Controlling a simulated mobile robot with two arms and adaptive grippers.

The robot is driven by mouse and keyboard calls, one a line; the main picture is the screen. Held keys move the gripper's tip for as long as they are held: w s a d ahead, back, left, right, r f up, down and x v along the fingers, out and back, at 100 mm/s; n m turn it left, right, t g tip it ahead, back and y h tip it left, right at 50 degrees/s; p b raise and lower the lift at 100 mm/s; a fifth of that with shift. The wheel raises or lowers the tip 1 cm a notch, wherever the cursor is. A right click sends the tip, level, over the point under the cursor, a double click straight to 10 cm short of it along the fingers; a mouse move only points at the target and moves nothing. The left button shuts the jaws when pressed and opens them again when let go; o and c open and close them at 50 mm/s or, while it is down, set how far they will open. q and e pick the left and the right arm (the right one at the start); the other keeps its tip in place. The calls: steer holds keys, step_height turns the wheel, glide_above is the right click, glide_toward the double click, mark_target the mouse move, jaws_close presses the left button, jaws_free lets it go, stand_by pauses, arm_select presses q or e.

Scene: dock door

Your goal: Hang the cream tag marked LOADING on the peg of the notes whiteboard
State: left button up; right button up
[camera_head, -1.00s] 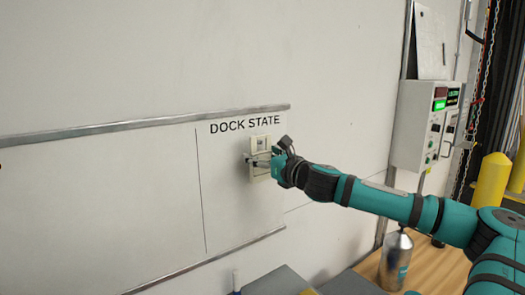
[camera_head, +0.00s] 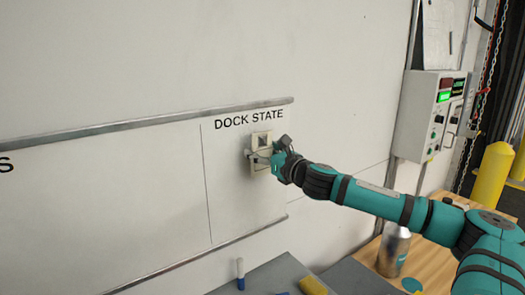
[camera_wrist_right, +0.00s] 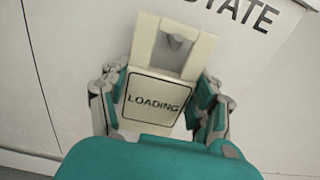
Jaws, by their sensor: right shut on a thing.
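The cream tag (camera_head: 262,137) is under the DOCK STATE heading, against or just in front of the whiteboard (camera_head: 105,200). In the right wrist view the tag (camera_wrist_right: 155,97) reads LOADING and has a frame-like opening at its top. A grey, peg-like piece (camera_wrist_right: 176,42) shows within that opening; I cannot tell whether the tag rests on it. My right gripper (camera_head: 260,157) is shut on the tag's lower part, its fingers (camera_wrist_right: 159,100) on both sides. My left gripper is not in view.
A grey surface (camera_head: 270,277) with a marker (camera_head: 240,273) and a yellow block (camera_head: 312,285) lies below the board. A metal bottle (camera_head: 394,250) stands on the wooden top beneath my right arm. A control box (camera_head: 428,120) hangs on the wall at right.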

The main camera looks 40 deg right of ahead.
stand_by(0.4)
steer(key=o, duration=1.3)
steer(key=shift+c, duration=0.2)
steer(key=shift+a+f, duration=0.1)
steer(key=shift+a, duration=0.05)
steer(key=shift+s+a, duration=0.1)
steer(key=shift+a, duration=0.05)
steer(key=shift+s+a, duration=0.15)
steer(key=shift+s, duration=0.2)
steer(key=shift+s+d, duration=0.3)
steer(key=shift+s, duration=0.65)
steer(key=shift+s+a, duration=0.15)
steer(key=shift+s, duration=1.05)
steer(key=shift+s+a, duration=0.1)
steer(key=shift+s, duration=1.1)
